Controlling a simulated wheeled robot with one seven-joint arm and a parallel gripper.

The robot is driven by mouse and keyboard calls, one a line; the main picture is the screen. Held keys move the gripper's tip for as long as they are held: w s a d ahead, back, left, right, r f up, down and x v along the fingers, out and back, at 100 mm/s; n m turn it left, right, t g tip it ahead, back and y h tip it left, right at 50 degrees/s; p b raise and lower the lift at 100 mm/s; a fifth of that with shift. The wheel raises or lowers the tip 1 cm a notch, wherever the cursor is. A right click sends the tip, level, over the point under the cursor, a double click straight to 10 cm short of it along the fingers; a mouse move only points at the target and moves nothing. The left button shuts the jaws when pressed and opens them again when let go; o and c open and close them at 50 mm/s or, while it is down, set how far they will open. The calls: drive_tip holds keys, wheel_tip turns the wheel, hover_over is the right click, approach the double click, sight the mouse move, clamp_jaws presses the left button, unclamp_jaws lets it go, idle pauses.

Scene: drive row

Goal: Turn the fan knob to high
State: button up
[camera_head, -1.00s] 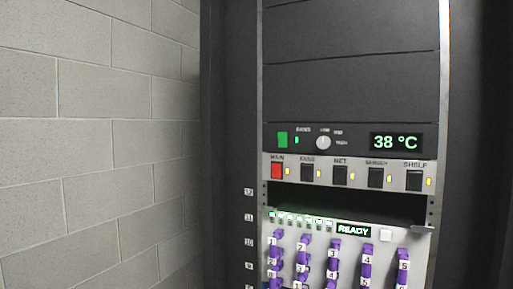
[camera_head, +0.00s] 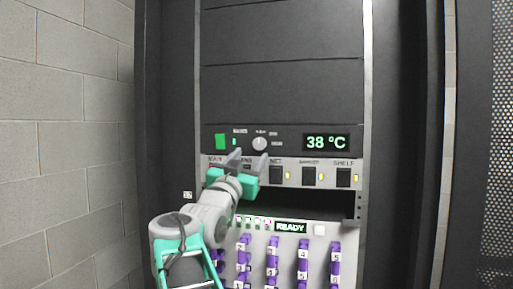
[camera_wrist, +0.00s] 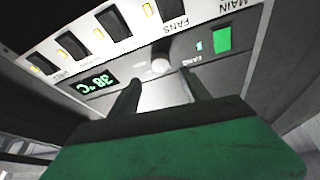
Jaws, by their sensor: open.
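The fan knob (camera_head: 260,143) is a small round light-grey dial on the dark panel, left of the 38 °C display. Small labels sit above it and to its right, too small to read surely; its exact setting is hard to tell. My gripper (camera_head: 247,161) is open and empty, its two grey fingers reaching up toward the panel just below and slightly left of the knob in the head view. In the wrist view the knob (camera_wrist: 160,66) shows between and beyond the fingertips, apparently untouched.
A green switch (camera_head: 220,141) with a small green light is left of the knob. The display (camera_head: 326,142) reads 38 °C. Below runs a row of rocker switches (camera_head: 309,176), partly hidden by my gripper. Purple plugs (camera_head: 303,262) hang lower, under a READY sign (camera_head: 291,227).

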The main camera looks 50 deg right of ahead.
sight(259, 144)
drive_tip(key=p+x, duration=0.2)
drive_tip(key=x, duration=0.4)
drive_tip(key=shift+p, duration=0.3)
drive_tip(key=shift+w+d, duration=0.15)
drive_tip(key=shift+d, duration=0.1)
drive_tip(key=shift+c, duration=0.2)
clamp_jaws()
